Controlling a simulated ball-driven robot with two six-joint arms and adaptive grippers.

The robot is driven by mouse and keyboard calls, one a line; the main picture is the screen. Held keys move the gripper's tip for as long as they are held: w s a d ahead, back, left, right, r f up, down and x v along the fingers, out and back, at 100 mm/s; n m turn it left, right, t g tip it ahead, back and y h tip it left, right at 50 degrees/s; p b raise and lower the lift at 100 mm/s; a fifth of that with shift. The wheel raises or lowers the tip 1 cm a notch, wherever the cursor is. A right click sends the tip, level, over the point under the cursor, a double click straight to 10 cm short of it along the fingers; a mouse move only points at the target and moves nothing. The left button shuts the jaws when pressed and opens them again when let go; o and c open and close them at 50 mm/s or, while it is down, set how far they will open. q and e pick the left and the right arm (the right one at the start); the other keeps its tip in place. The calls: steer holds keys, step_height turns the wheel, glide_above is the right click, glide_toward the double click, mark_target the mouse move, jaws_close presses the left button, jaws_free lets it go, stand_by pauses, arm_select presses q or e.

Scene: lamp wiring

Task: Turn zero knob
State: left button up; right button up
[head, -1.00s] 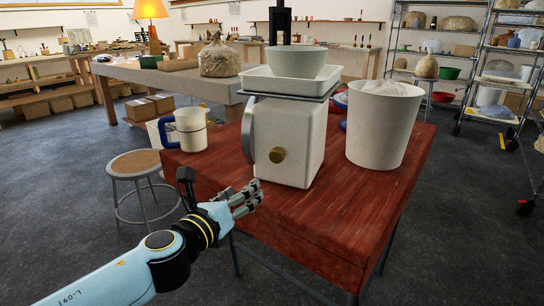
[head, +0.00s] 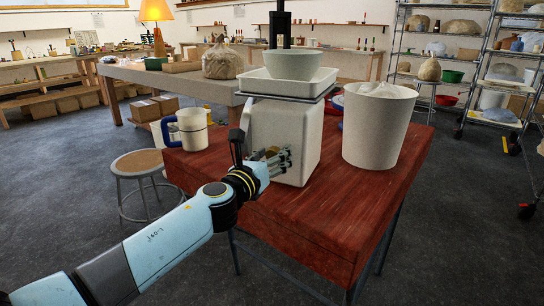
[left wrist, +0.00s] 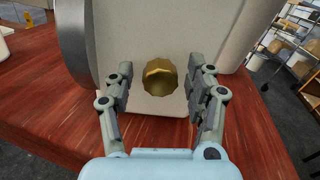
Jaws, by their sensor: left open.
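The zero knob is a brass, ridged knob (left wrist: 159,77) on the front of a white scale (left wrist: 180,30). In the head view the scale (head: 305,150) stands on the red wooden table, and my gripper mostly hides its knob. My left gripper (head: 282,158) is at the scale's front. In the left wrist view the left gripper (left wrist: 160,92) is open, with one finger on each side of the knob and a gap to it on both sides. My right gripper is not in view.
A white tray (head: 262,84) with a bowl (head: 293,64) sits on top of the scale. A white mug (head: 193,130) with a blue handle is to its left and a large white bin (head: 375,128) to its right. The front of the red table (head: 325,220) is clear.

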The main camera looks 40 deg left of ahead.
arm_select(q)
steer(key=shift+c, duration=0.4)
jaws_close()
steer(key=shift+n, duration=0.3)
steer(key=n+b, duration=0.1)
steer(key=n, duration=0.1)
steer(key=shift+f+n, duration=0.1)
steer(key=shift+n, duration=0.3)
steer(key=n+b, duration=0.2)
steer(key=n, duration=0.2)
steer(key=shift+n, duration=0.3)
steer(key=n+b, duration=0.1)
steer(key=n, duration=0.3)
steer(key=shift+d+b, duration=0.1)
steer(key=shift+b, duration=0.25)
steer(key=shift+n+b, duration=0.7)
steer(key=shift+n, duration=1.3)
